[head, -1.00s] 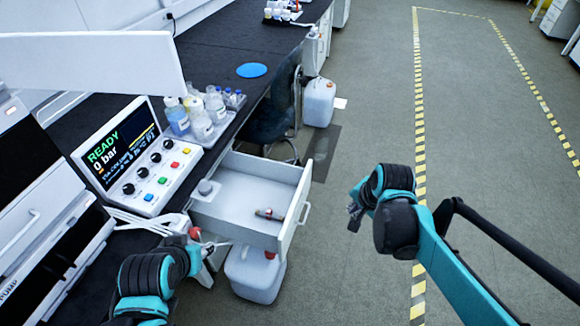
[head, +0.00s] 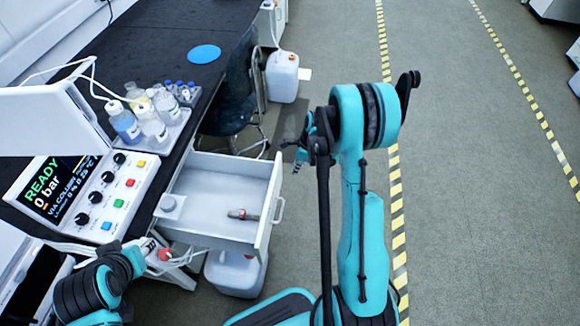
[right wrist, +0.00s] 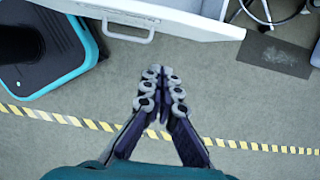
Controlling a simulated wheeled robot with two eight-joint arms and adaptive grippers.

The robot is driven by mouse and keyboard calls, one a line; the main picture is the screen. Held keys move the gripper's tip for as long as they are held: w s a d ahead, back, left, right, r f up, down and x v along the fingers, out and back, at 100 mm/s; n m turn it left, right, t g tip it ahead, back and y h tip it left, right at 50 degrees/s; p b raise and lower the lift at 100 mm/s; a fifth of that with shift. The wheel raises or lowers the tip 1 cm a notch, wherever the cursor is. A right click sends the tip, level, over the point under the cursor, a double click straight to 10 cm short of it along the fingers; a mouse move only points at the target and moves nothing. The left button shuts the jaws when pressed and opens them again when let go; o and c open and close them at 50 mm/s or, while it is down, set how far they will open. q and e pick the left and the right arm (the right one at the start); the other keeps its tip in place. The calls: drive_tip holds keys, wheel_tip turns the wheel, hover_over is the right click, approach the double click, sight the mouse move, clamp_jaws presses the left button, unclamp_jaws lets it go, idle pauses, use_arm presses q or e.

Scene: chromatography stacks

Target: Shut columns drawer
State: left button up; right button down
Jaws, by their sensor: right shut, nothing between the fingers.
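The white columns drawer (head: 205,228) stands pulled out from under the dark bench in the head view. A small column with a reddish end (head: 242,215) and a small pale block (head: 170,203) lie inside it. Its front panel, with a pale handle (head: 278,210), faces right; the handle also shows at the top of the right wrist view (right wrist: 128,30). My right gripper (head: 298,155) is shut and empty, to the right of the drawer front and apart from it. It shows pointing toward the drawer front in the right wrist view (right wrist: 162,90). My left arm is at the lower left; its gripper fingers are not clear.
A control panel reading READY (head: 85,190) sits on the bench left of the drawer. A tray of bottles (head: 150,115) stands behind it. A white canister (head: 235,272) is under the drawer. A chair (head: 232,105) stands behind the drawer. The floor to the right is clear.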

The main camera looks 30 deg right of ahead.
drive_tip(key=w+a+f+b, duration=0.3)
drive_tip(key=a+f+b, duration=0.1)
drive_tip(key=f, duration=0.3)
drive_tip(key=shift+w+a, duration=0.25)
